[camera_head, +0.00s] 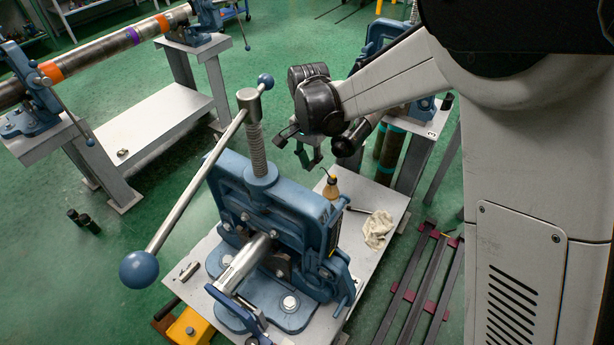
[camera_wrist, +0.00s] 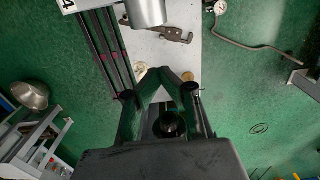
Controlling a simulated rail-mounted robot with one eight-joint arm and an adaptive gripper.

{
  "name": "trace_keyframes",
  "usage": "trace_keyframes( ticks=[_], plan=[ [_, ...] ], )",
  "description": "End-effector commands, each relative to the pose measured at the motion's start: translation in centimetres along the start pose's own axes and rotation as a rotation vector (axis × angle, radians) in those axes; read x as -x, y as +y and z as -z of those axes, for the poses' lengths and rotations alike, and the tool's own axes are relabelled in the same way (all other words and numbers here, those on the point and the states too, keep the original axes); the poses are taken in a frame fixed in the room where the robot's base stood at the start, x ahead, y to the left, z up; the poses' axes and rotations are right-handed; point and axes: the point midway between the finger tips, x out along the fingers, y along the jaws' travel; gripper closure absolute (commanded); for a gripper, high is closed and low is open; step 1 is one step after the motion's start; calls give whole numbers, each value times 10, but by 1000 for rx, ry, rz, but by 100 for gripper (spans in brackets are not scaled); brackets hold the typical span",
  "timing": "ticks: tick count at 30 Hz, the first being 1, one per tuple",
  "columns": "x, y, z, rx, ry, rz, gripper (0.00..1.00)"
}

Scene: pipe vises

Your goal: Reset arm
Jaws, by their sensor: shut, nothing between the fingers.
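My gripper (camera_head: 303,160) hangs in the air behind the blue pipe vise, pointing down, with my arm reaching in from the upper right. In the wrist view its dark fingers (camera_wrist: 165,76) come together, shut and empty. The blue pipe vise (camera_head: 312,213) stands on a grey bench (camera_head: 397,203). Its screw and long handle bar (camera_head: 205,180) with blue ball ends rise above it. A shiny metal pipe (camera_head: 241,264) sits in the vise jaws. My gripper appears apart from the vise.
A small tan oil can (camera_head: 331,190) and a white rag (camera_head: 377,229) lie on the bench behind the vise. Another bench at left carries a long banded pipe (camera_head: 105,49). A rack of dark bars (camera_head: 413,285) stands at right. Open green floor lies between the benches.

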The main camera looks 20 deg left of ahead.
Motion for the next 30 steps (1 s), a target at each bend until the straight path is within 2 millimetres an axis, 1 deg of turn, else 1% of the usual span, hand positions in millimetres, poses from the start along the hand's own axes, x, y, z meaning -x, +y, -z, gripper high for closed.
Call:
trace_keyframes(
  ticks=[3, 6, 9, 14, 17, 20, 23, 30],
  plan=[
    [19, 0, 0, -1, 0, 0, 100],
    [30, 0, 0, -1, 0, 0, 100],
    [36, 0, 0, -1, 1, 0, 100],
    [40, 0, 1, -1, 1, 0, 100],
    [43, 5, 2, 1, 4, 5, 100],
    [53, 20, 6, 8, 16, 18, 100],
    [69, 44, 12, 21, 39, 41, 100],
    [106, 116, 18, 66, 114, 98, 100]
  ],
)
